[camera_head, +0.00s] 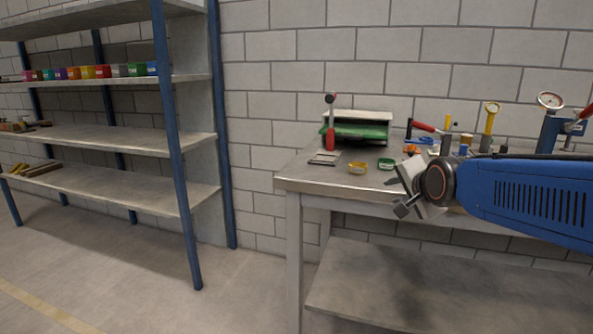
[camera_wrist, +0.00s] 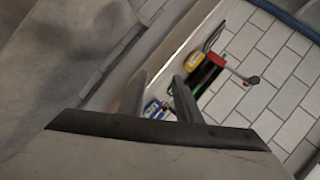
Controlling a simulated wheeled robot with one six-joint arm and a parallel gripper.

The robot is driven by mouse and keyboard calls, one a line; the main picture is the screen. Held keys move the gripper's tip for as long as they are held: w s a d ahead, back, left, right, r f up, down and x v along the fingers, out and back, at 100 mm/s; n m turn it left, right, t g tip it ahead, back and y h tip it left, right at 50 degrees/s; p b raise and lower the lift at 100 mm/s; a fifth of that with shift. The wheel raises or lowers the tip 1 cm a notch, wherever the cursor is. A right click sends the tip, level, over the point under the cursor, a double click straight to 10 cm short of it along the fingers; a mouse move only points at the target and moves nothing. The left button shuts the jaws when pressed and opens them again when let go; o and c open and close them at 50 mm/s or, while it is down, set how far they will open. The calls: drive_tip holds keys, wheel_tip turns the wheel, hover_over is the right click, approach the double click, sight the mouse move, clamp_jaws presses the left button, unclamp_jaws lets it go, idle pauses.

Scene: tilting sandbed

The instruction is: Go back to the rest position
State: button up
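My gripper (camera_head: 403,207) is at the end of my blue arm, which reaches in from the right in the head view. It is in front of the workbench's front edge, about level with the top. In the wrist view my gripper (camera_wrist: 160,78) shows two grey fingers apart with nothing between them, so it is open and empty. The wrist view is tilted and looks past the fingers at the bench, its items and the brick wall.
A shelf rack (camera_head: 120,140) with coloured bins stands left. Floor (camera_head: 130,270) is clear.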

drive_tip(key=s+d+f+n+g, duration=0.1)
drive_tip(key=s+f+n+g, duration=0.2)
drive_tip(key=s, duration=1.2)
drive_tip(key=s+d+f+n+g, duration=0.2)
drive_tip(key=s+f+n+g, duration=0.2)
drive_tip(key=s+f+n, duration=0.5)
drive_tip(key=s+f, duration=0.5)
drive_tip(key=s, duration=0.1)
drive_tip(key=shift+s+d+g+h, duration=0.2)
drive_tip(key=shift+s+g+h, duration=0.1)
drive_tip(key=shift+s+h, duration=0.1)
